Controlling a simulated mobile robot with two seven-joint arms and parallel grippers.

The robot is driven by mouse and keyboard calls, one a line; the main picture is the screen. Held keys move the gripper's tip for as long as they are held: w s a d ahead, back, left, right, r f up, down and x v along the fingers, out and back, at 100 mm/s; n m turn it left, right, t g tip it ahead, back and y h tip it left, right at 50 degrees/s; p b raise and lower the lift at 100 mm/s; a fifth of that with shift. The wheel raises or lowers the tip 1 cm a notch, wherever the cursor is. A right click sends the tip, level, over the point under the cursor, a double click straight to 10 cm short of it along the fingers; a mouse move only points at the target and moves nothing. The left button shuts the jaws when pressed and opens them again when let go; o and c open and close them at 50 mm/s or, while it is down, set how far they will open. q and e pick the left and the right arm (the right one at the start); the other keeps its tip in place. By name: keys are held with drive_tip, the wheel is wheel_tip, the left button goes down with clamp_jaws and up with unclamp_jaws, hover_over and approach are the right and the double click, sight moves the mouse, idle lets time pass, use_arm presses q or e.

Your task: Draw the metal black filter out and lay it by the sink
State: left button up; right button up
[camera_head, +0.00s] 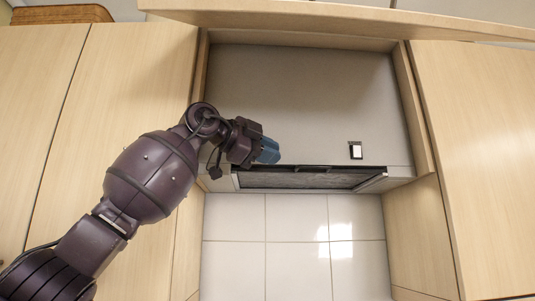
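The dark filter (310,178) shows as a long, narrow black panel set in a grey frame, along the lower edge of a grey hood between wooden cabinets. My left gripper (268,151), with blue fingertips, is just above the filter's left half in the picture. I cannot tell whether it touches the frame. Its fingers look close together, but their gap cannot be made out. My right gripper is not in view. No sink shows in this view.
The grey hood (300,95) has a small white switch (356,151) at its right. Wooden cabinets stand on the left (120,80) and right (480,150). A white tiled wall (295,240) lies below the filter, with nothing in front of it.

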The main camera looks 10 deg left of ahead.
sight(308, 167)
use_arm(q)
drive_tip(key=p+x, duration=0.3)
drive_tip(key=x, duration=0.7)
drive_tip(key=shift+w+d+f, duration=0.1)
drive_tip(key=shift+w+d, duration=0.1)
drive_tip(key=shift+d, duration=0.05)
clamp_jaws()
drive_tip(key=shift+c, duration=1.4)
unclamp_jaws()
clamp_jaws()
